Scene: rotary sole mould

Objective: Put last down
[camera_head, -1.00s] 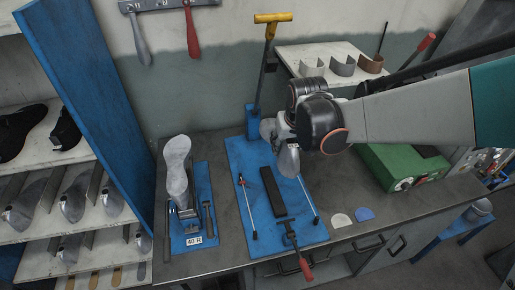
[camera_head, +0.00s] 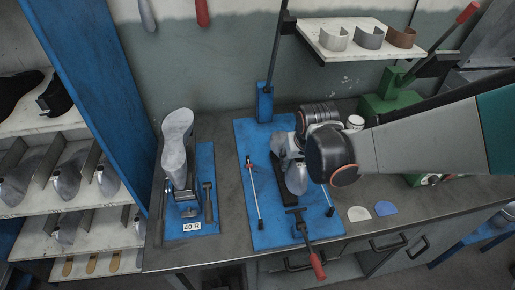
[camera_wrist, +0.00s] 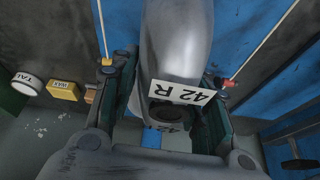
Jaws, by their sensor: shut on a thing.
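My gripper (camera_head: 289,153) is shut on a grey metal last (camera_head: 297,179). In the wrist view the last (camera_wrist: 178,45) fills the space between the fingers and bears a white "42 R" label (camera_wrist: 180,92). It is over the blue mat (camera_head: 262,236), beside and partly in front of the black bar (camera_head: 278,188). I cannot tell whether it touches the mat. My wrist hides part of the mat's right side. Another grey last (camera_head: 174,140) stands on a blue stand with a "40 R" tag (camera_head: 192,227) at the left.
A blue post (camera_head: 264,103) and a shelf (camera_head: 345,52) stand behind. Shelves with lasts are at the left.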

